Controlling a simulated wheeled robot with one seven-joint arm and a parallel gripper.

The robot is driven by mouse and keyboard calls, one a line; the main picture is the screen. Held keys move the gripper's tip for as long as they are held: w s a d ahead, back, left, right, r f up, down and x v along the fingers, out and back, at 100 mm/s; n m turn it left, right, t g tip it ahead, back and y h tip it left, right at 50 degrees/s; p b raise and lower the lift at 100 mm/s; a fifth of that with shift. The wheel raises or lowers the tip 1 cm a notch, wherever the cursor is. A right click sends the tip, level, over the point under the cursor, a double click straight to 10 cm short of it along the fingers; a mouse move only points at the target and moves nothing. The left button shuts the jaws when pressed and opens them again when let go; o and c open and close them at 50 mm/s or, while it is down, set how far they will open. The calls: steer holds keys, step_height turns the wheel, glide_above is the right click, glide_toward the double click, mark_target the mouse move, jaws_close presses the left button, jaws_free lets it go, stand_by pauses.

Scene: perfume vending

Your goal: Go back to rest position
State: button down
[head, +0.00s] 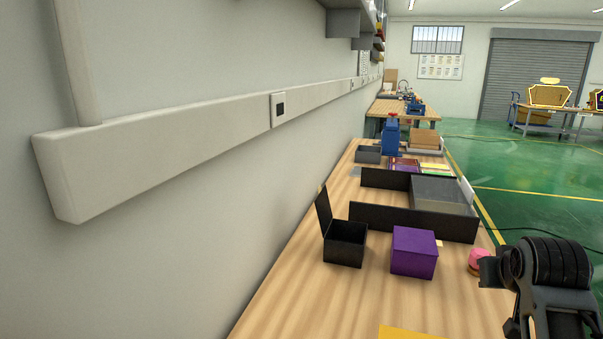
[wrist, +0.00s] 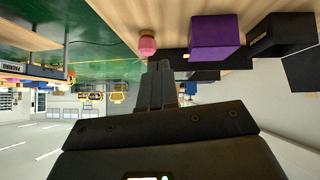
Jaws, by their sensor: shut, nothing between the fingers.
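My gripper (wrist: 159,84) points forward in the wrist view, its dark fingers together and empty. In the head view my dark arm stands at the lower right, with the gripper end (head: 491,271) at the table's right edge. A pink round-topped item (head: 478,261) is close beside it in that picture; I cannot tell whether they touch. The pink item (wrist: 147,46) also shows just beyond the fingertips in the wrist view, which is upside down.
A purple box (head: 413,252) and an open black box (head: 346,244) stand on the wooden table (head: 290,308). A black-walled tray (head: 400,216) lies behind them. A wall (head: 150,230) runs along the left. Green floor (head: 530,210) is open at the right.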

steer(key=shift+n+t, duration=0.7)
steer(key=shift+t, duration=0.1)
steer(key=s+a+f, duration=0.1)
steer(key=s+f, duration=0.2)
steer(key=s+a+f, duration=0.1)
steer(key=s+f, duration=0.2)
steer(key=f, duration=0.1)
steer(key=s+a+f, duration=0.1)
steer(key=s+f, duration=0.2)
steer(key=s, duration=0.1)
steer(key=shift+a+f, duration=0.15)
steer(key=s+a+f+n+t+y, duration=0.1)
steer(key=s+a+f, duration=0.1)
steer(key=s, duration=0.5)
steer(key=s+a+f+t, duration=0.1)
steer(key=s+a+f, duration=0.15)
steer(key=s, duration=0.45)
steer(key=s+a+r+t+y, duration=0.1)
steer(key=s+r, duration=0.3)
steer(key=s, duration=0.4)
steer(key=s+a+r+y, duration=0.1)
steer(key=s+a+r, duration=0.3)
steer(key=s, duration=0.4)
steer(key=s+a+r+t, duration=0.1)
steer(key=s+a+r, duration=0.2)
steer(key=s, duration=0.5)
steer(key=shift+s+r+t+y, duration=0.2)
steer(key=shift+r+t+y, duration=0.15)
steer(key=shift+r, duration=0.35)
